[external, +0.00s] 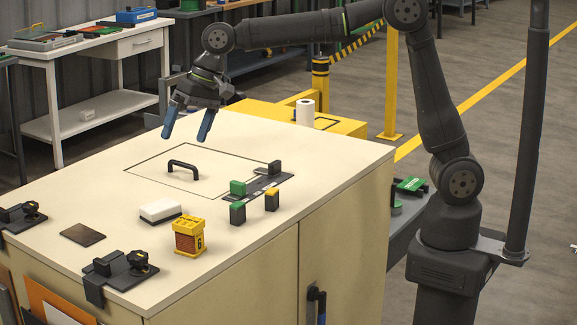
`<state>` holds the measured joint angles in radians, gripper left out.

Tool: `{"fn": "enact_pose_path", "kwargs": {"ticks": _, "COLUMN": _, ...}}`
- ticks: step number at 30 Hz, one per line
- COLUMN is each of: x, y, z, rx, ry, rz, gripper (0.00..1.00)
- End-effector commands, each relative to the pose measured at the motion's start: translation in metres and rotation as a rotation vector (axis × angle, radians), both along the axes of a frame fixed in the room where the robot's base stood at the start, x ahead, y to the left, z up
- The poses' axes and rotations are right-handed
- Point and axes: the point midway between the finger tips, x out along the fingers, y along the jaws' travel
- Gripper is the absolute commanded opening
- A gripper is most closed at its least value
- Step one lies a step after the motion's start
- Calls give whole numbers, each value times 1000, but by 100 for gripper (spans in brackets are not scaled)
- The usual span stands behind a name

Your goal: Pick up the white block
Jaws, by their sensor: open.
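The white block (160,210) lies on the cream cabinet top, left of the middle. It has a dark underside or base showing along its lower edge. My gripper (187,127) hangs above the far part of the cabinet top with its two blue-tipped fingers pointing down. The fingers are spread apart and nothing is between them. The gripper is well behind the white block in the picture and apart from it.
A black handle (183,168) stands up from the cabinet top. A yellow-and-brown box (188,237) stands right of the white block, with green and yellow-topped blocks (238,200) beyond. Black clamps (120,268) sit at the near edge, near a dark plate (82,235).

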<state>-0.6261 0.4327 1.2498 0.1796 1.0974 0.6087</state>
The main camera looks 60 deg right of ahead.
Motion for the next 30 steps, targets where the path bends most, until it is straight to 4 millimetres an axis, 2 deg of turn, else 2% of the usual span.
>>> {"fn": "enact_pose_path", "kwargs": {"ticks": 9, "x": 0, "y": 0, "z": 0, "rx": 0, "ry": 0, "rz": 0, "gripper": 100}}
{"fn": "enact_pose_path", "kwargs": {"ticks": 13, "x": 0, "y": 0, "z": 0, "rx": 0, "ry": 0, "rz": 0, "gripper": 76}}
{"fn": "enact_pose_path", "kwargs": {"ticks": 23, "x": 1, "y": 1, "z": 0, "rx": -7, "ry": -3, "rz": 20, "gripper": 75}}
{"fn": "enact_pose_path", "kwargs": {"ticks": 26, "x": 5, "y": 6, "z": 1, "rx": -37, "ry": -22, "rz": 106, "gripper": 75}}
{"fn": "enact_pose_path", "kwargs": {"ticks": 30, "x": 15, "y": 17, "z": 2, "rx": -118, "ry": -65, "rz": 353, "gripper": 75}}
